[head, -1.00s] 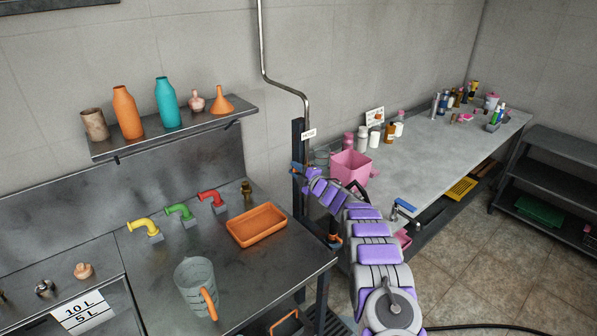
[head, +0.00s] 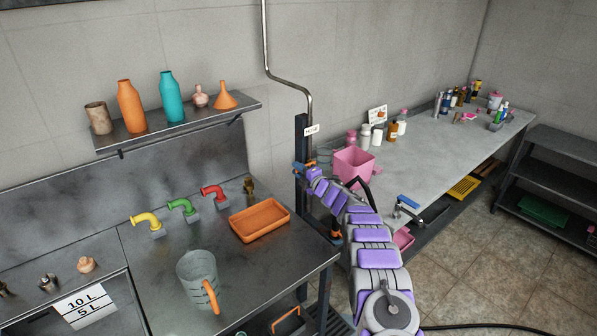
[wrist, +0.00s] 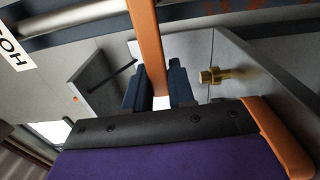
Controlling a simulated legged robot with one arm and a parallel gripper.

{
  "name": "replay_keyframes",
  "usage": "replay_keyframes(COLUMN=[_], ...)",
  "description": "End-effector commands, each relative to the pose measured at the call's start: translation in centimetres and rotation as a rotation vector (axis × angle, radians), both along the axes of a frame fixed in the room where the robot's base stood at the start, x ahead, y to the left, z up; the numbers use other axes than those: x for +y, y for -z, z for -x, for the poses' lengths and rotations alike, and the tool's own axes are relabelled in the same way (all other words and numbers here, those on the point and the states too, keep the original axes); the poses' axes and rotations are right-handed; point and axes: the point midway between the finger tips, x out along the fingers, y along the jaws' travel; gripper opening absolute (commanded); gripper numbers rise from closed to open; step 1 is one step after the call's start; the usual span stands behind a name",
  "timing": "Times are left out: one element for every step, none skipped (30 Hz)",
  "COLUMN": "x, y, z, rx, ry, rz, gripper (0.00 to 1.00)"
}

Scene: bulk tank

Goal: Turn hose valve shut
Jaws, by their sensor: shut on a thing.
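The hose valve's orange handle (wrist: 148,35) is a long bar in the wrist view. It passes between the two dark blue jaws of my gripper (wrist: 158,85), which are shut on it. In the head view my gripper (head: 301,170) is at the dark upright post (head: 301,135), just below the white HOSE label (head: 311,130). The label shows partly at the left edge of the wrist view (wrist: 14,52). The valve body is mostly hidden behind my gripper in the head view, so I cannot read the handle's angle there.
A pink bin (head: 354,163) stands on the right bench (head: 440,145), close beside my arm. On the left counter are an orange tray (head: 260,221), a clear jug (head: 197,270) and yellow, green and red taps. A shelf (head: 180,130) holds bottles above.

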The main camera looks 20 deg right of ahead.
Motion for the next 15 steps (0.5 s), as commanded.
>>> replay_keyframes(x=[0.03, 0.02, 0.03, 0.03, 0.03, 0.03, 0.03, 0.03, 0.03, 0.03, 0.02, 0.02, 0.02, 0.02, 0.02], y=[0.61, 0.62, 0.62, 0.61, 0.58, 0.55, 0.49, 0.45, 0.39, 0.35, 0.30, 0.25, 0.22, 0.19, 0.17], z=[0.07, 0.07, 0.07, 0.06, 0.06, 0.06, 0.07, 0.07, 0.08, 0.08, 0.09, 0.10, 0.10, 0.10, 0.11], rx=[0.009, 0.009, 0.009, 0.009, 0.008, 0.008, 0.007, 0.006, 0.006, 0.005, 0.004, 0.004, 0.003, 0.003, 0.003], ry=[0.000, 0.000, 0.000, 0.000, 0.000, 0.000, 0.000, 0.000, 0.000, 0.000, 0.000, 0.000, 0.000, 0.000, 0.000], rz=[0.001, 0.001, 0.001, 0.001, 0.001, 0.001, 0.001, 0.000, 0.000, 0.000, -0.001, 0.000, 0.000, 0.000, 0.000], gripper=[0.00, 0.25, 0.28, 0.31, 0.34, 0.38, 0.41, 0.44, 0.45, 0.45, 0.45, 0.45, 0.45, 0.45, 0.45])
